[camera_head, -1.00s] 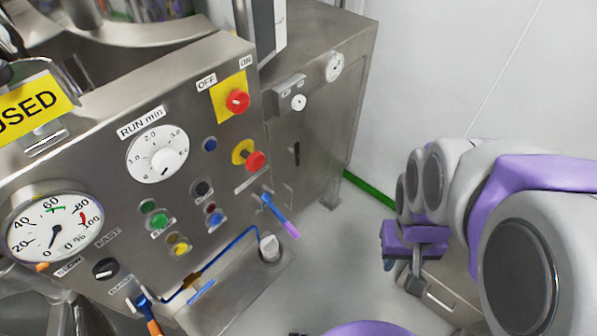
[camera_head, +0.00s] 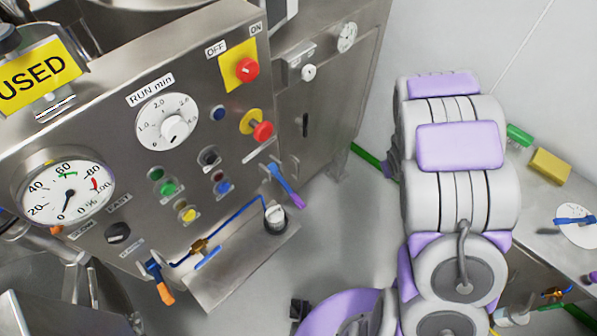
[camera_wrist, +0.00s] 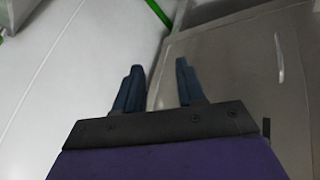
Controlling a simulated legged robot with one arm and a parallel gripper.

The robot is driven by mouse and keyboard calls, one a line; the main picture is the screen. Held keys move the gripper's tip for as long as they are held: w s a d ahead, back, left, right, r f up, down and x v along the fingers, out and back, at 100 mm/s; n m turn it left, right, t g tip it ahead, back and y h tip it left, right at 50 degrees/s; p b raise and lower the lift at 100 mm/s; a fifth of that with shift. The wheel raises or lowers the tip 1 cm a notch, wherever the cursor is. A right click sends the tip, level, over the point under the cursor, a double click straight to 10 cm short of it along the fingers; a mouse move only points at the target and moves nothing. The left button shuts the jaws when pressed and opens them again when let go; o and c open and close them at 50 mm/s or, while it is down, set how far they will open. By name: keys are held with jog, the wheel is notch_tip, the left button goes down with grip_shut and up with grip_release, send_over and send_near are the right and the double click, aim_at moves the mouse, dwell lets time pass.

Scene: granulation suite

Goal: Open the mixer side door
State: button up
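The mixer is a steel machine on the left in the head view, with a sloping control panel (camera_head: 120,190). To the right of that panel is a grey metal face (camera_head: 325,85) with a dark upright slot or handle (camera_head: 305,125). I cannot tell for sure whether this face is the side door. In the wrist view my gripper (camera_wrist: 158,68) is open with nothing between its two dark blue fingers. A grey metal panel (camera_wrist: 235,60) with a slim pale handle (camera_wrist: 279,58) lies ahead and to the right of the fingers. My gripper is hidden by my arm in the head view.
Knobs and a blue-handled lever with a purple grip (camera_head: 286,187) stick out from the mixer front. A steel bench (camera_head: 535,205) at the right holds a yellow block (camera_head: 550,166) and a green item (camera_head: 519,135). Clear floor lies between the mixer and my arm.

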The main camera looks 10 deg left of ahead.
notch_tip(320, 180, down, 5)
jog(key=w+a+n+y, duration=0.1)
jog(key=w+a+y, duration=0.1)
jog(key=a, duration=0.1)
jog(key=n+t+y, duration=0.2)
jog(key=t+y, duration=0.2)
jog(key=y, duration=0.4)
send_near(298, 179)
jog(key=s+d+r, duration=0.4)
jog(key=d+r, duration=0.1)
jog(key=r, duration=0.2)
jog(key=x, duration=0.5)
jog(key=b+x, duration=0.1)
jog(key=x, duration=1.1)
jog(key=shift+s+a+f, duration=0.1)
jog(key=shift+s+a, duration=0.05)
jog(key=shift+a, duration=0.2)
grip_shut()
